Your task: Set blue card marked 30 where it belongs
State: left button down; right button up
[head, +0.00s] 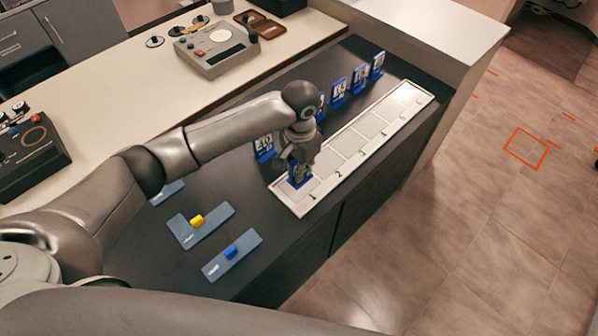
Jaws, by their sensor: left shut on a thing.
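My left gripper (299,165) points down over the near end of a white numbered strip (336,184), at the space by number 1. It is shut on a blue card (296,182), mostly hidden by the fingers; its number cannot be read. I cannot tell if the card touches the strip. Other blue cards stand upright in a row behind the strip: one (263,148) left of the gripper, one (320,106) partly hidden by the wrist, and more (338,88) toward the far end. Their markings are too small to read surely. My right gripper is not in view.
The strip's spaces past the gripper look empty. Grey-blue plates with a yellow block (197,220) and a blue block (231,251) lie on the dark counter at front left. A control box (215,48) stands on the pale desk behind. The counter's front edge drops to the floor.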

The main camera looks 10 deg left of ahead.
pick_arm(q)
jog(key=shift+w+a+f, duration=0.15)
jog(key=shift+w+f, duration=0.2)
jog(key=shift+f, duration=1.65)
jog(key=shift+f, duration=0.1)
jog(key=c, duration=1.5)
grip_release()
notch_tip(320, 180, up, 12)
jog(key=shift+r+b, duration=0.15)
jog(key=shift+b, duration=0.25)
